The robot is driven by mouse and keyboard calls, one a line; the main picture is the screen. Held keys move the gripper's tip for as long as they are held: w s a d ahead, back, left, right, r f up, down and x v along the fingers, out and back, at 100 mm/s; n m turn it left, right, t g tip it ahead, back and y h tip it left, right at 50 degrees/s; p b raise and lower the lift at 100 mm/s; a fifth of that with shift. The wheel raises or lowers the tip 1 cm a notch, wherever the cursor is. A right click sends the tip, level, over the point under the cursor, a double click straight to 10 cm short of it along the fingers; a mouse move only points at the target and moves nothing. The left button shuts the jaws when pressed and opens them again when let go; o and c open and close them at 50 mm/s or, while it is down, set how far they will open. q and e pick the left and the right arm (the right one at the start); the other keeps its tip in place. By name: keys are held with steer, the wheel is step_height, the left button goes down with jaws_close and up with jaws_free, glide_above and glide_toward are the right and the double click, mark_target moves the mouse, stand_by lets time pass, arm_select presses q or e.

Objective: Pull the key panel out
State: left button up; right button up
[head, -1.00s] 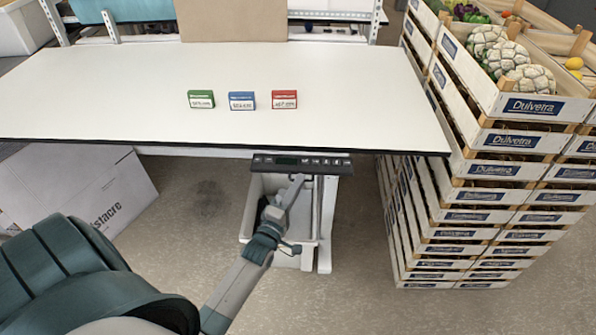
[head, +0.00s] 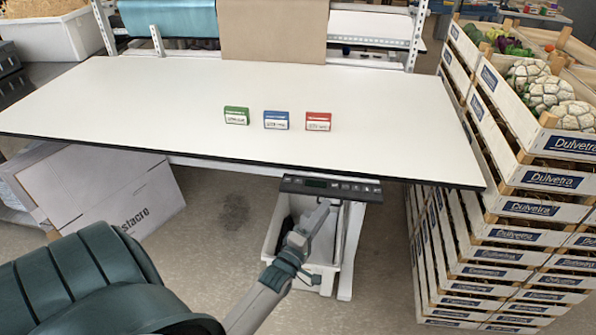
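The key panel (head: 331,187) is a dark strip with a small display and several buttons, under the front edge of the white table (head: 150,105) toward its right end. My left arm reaches in from the lower left. My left gripper (head: 322,206) is just below the panel, with its fingertips close to the panel's underside. I cannot tell whether it touches the panel or whether its fingers are open or shut. My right gripper is not in view.
Green (head: 237,116), blue (head: 276,120) and red (head: 318,121) small boxes stand on the table. Stacked wooden crates (head: 520,208) with vegetables stand close on the right. A white bin (head: 275,235) is under the table behind my gripper. A cardboard box (head: 100,195) is at the left.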

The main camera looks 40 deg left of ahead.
arm_select(q)
steer(key=b+v, duration=0.4)
steer(key=v, duration=1.1)
steer(key=shift+s, duration=0.4)
steer(key=shift+d+f, duration=0.1)
steer(key=s+d+f+m+g+h, duration=0.1)
steer(key=s+d+f+m+g, duration=0.2)
steer(key=f, duration=0.9)
steer(key=s+d+f+m+g+h, duration=0.1)
steer(key=s+d+f+m+g, duration=0.2)
steer(key=f, duration=0.9)
steer(key=s+d+f+m+g+h, duration=0.1)
steer(key=s+d+f+m+g, duration=0.2)
steer(key=f, duration=0.9)
steer(key=s+f+m+g, duration=0.4)
steer(key=s+f, duration=0.5)
steer(key=s, duration=0.5)
steer(key=s+d+f+m+g, duration=0.1)
steer(key=s+f+m+g, duration=0.4)
steer(key=s, duration=0.8)
step_height(320, 180, down, 6)
steer(key=m, duration=0.3)
steer(key=shift+s+d+r+m+g, duration=0.2)
steer(key=shift+s+d+m+g, duration=0.1)
steer(key=shift+s, duration=0.1)
